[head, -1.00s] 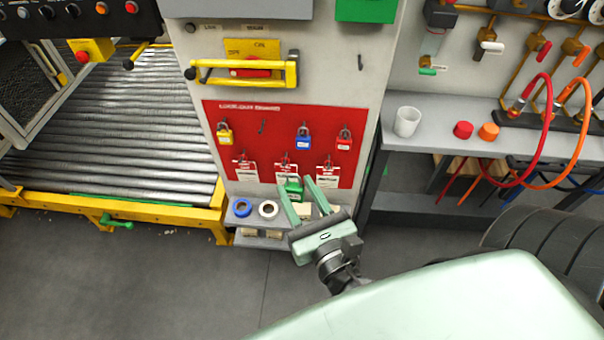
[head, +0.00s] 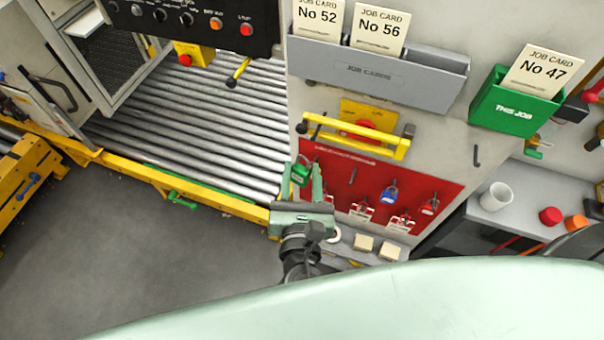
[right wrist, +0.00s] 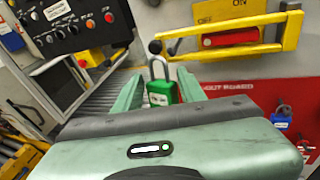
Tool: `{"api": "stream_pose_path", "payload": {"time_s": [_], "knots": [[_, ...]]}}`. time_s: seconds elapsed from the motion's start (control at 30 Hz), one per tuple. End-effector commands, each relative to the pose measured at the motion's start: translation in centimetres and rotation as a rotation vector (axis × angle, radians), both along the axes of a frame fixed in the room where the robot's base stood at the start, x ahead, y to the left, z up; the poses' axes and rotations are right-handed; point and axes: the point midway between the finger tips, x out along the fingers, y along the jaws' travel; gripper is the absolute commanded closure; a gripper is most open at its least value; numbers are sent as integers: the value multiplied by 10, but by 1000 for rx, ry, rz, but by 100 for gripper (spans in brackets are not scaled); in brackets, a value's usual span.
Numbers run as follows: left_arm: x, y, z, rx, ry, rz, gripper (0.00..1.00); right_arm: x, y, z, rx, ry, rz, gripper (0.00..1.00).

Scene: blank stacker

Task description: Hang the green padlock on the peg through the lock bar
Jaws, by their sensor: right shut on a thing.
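The green padlock (head: 301,170) is between the fingertips of my right gripper (head: 301,182), which is shut on it. In the right wrist view the padlock (right wrist: 162,93) hangs upright with its grey shackle (right wrist: 158,69) above the fingers. The yellow lock bar (head: 355,135) crosses the red switch handle on the panel, above and to the right of the padlock. The bar also shows in the right wrist view (right wrist: 228,37), where its black knob (right wrist: 155,47) appears just above the shackle. I cannot clearly make out the peg. My left gripper is out of view.
The red lockout board (head: 440,190) with several padlocks and tags is right of my right gripper. A grey job-card holder (head: 385,77) and a green holder (head: 515,106) project above. The roller conveyor (head: 200,130) lies left. A black control box (head: 190,18) hangs upper left.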

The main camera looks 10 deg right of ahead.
Motion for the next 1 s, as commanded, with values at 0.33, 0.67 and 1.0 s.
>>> {"api": "stream_pose_path", "payload": {"time_s": [0.33, 0.67, 1.0], "knots": [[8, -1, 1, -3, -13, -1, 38, 18, -12, -1, -2, -3, 1, 100], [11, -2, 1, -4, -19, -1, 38, 34, -23, -3, -3, -3, 1, 100], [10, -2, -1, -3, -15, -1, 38, 51, -34, -6, -1, -2, 2, 100]]}}
